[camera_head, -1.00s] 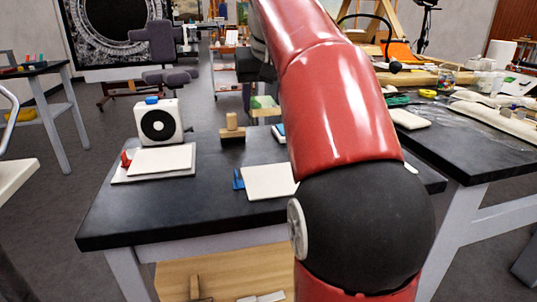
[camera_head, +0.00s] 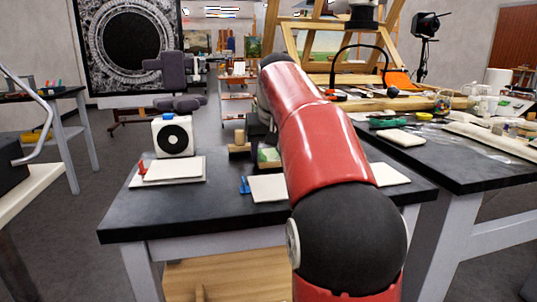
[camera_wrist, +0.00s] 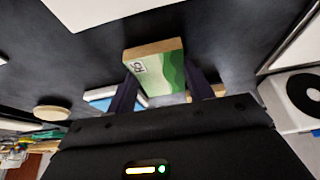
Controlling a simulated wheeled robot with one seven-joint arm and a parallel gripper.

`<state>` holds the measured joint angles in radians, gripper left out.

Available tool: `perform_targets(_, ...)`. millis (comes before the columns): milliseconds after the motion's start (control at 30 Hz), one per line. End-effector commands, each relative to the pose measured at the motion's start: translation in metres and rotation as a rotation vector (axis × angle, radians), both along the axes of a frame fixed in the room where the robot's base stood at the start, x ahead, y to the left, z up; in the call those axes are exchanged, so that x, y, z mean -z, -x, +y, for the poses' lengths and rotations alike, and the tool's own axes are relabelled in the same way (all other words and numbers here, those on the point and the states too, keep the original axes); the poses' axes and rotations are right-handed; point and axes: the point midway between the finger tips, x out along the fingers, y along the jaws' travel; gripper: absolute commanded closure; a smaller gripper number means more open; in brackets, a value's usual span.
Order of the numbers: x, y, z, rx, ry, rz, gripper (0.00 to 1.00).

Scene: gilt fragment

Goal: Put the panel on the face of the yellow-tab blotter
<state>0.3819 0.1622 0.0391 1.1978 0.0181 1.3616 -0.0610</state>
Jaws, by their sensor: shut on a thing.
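The panel (camera_wrist: 158,66), a small block with a green painted face and a pale label, is held between the two dark fingers of my gripper (camera_wrist: 162,92) in the wrist view. In the head view the panel (camera_head: 269,155) shows just left of my red arm, which hides the gripper. A white blotter with a blue tab (camera_head: 267,188) lies at the table's front middle. A blotter with a red tab (camera_head: 152,181) lies at left with a board on it. Another white board (camera_head: 388,174) is partly hidden behind my arm. I see no yellow tab.
A white box with a black disc (camera_head: 174,136) stands behind the red-tab blotter. A wooden block with a knob (camera_head: 239,147) stands behind the blue-tab blotter. The dark table (camera_head: 205,213) is bare along its front left. A second dark table (camera_head: 470,170) stands at right, cluttered.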

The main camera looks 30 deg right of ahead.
Motion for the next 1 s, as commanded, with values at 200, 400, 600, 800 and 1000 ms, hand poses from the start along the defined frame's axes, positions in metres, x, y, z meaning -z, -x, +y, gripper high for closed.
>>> perform_targets(200, 0.003, 0.0, 0.0, 0.0, 0.0, 0.0, 0.34)
perform_targets(400, 0.003, 0.0, 0.0, 0.0, 0.0, 0.0, 0.26)
perform_targets(600, -0.002, 0.0, 0.0, 0.0, 0.0, 0.0, 0.26)
perform_targets(800, -0.031, 0.011, 0.004, -0.001, 0.002, -0.004, 0.26)
perform_targets(1000, -0.072, 0.029, 0.009, -0.001, 0.002, -0.004, 0.26)
